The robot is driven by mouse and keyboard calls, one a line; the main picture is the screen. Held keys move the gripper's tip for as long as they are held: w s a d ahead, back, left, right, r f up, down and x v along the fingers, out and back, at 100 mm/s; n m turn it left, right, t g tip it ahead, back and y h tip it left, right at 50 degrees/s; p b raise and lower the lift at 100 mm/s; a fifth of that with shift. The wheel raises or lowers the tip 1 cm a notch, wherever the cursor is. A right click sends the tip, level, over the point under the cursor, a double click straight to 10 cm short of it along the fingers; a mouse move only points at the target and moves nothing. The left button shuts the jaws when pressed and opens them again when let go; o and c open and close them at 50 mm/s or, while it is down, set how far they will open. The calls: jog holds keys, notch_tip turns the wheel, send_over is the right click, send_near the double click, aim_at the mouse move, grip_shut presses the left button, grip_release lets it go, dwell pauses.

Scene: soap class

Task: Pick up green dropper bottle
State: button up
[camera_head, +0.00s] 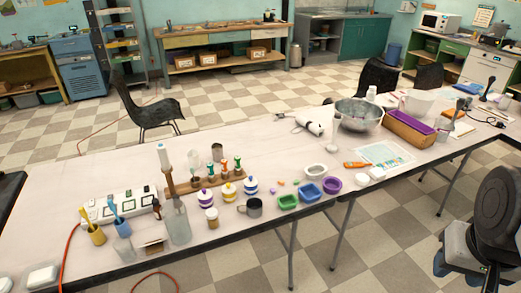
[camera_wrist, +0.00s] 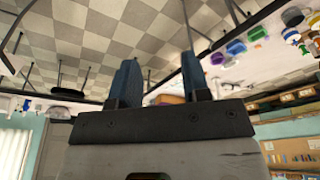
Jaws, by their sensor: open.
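In the head view, a wooden rack (camera_head: 207,183) at the left-centre of the long table holds several small dropper bottles. One dropper bottle with a green top (camera_head: 238,162) stands near its right end; another greenish top shows near it, and the small size makes them hard to tell apart. My gripper (camera_wrist: 160,80) shows in the wrist view with two blue fingers apart and nothing between them. In the head view my arm is at the lower right, off the table's front edge and far from the rack.
Around the rack stand a tall clear bottle (camera_head: 176,222), striped jars (camera_head: 229,191), a metal mug (camera_head: 251,208) and a power strip (camera_head: 122,206). Coloured bowls (camera_head: 311,193) lie right of them. A metal bowl (camera_head: 358,115) and a purple-topped box (camera_head: 409,128) stand farther right.

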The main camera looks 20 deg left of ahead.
jog(key=shift+w, duration=0.1)
jog(key=w+a+r+n, duration=0.2)
jog(key=w+a, duration=0.3)
jog(key=w, duration=0.5)
jog(key=w+a+r+n, duration=0.2)
jog(key=w+a, duration=0.2)
jog(key=w, duration=0.5)
jog(key=w+a+f+n+g, duration=0.1)
jog(key=w+a+f+n, duration=0.1)
jog(key=w+a, duration=0.55)
jog(key=w+a+f+n, duration=0.2)
jog(key=w+a, duration=0.5)
jog(key=w, duration=0.1)
jog(key=n+g, duration=0.2)
jog(key=n, duration=0.5)
send_near(237, 157)
jog(key=f, duration=0.3)
jog(key=d+f, duration=0.1)
jog(key=f, duration=0.1)
jog(key=shift+s+f, duration=0.15)
jog(key=shift+s, duration=0.1)
jog(key=shift+a+f, duration=0.25)
jog(key=shift+a, duration=0.05)
